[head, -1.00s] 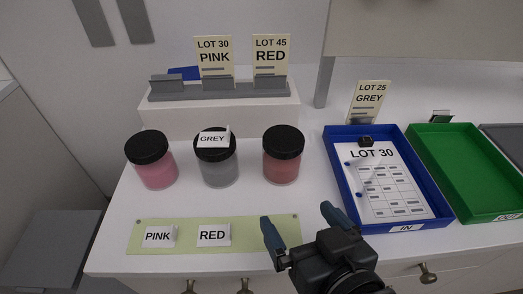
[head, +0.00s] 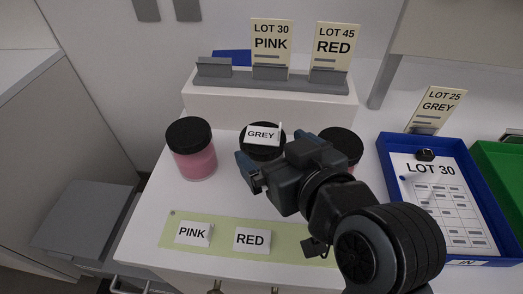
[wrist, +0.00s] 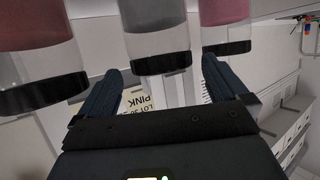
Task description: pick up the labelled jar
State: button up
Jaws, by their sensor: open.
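The labelled jar is the grey jar, with a black lid (head: 249,150) and a white GREY tag (head: 263,134) on top. It stands between the pink jar (head: 196,160) and the red jar (head: 340,143). My gripper (head: 262,165) is open in front of the grey jar and hides most of its body. The wrist view is upside down. There the grey jar (wrist: 153,22) appears ahead, roughly centred between my spread fingers (wrist: 158,85). The gap between fingers and jar is hard to judge. The red jar (wrist: 30,28) and the pink jar (wrist: 222,12) flank it.
A green mat (head: 215,247) with PINK and RED tags lies in front. A white riser (head: 270,108) with LOT 30 PINK and LOT 45 RED cards stands behind. A blue tray (head: 383,150) with a LOT 30 sheet is at right, with a green tray (head: 500,180) beyond.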

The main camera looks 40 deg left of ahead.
aim_at(263, 141)
jog(key=x, duration=0.5)
jog(key=shift+p, duration=0.4)
jog(key=shift+f, duration=0.1)
jog(key=c, duration=0.9)
jog(key=shift+c, duration=0.2)
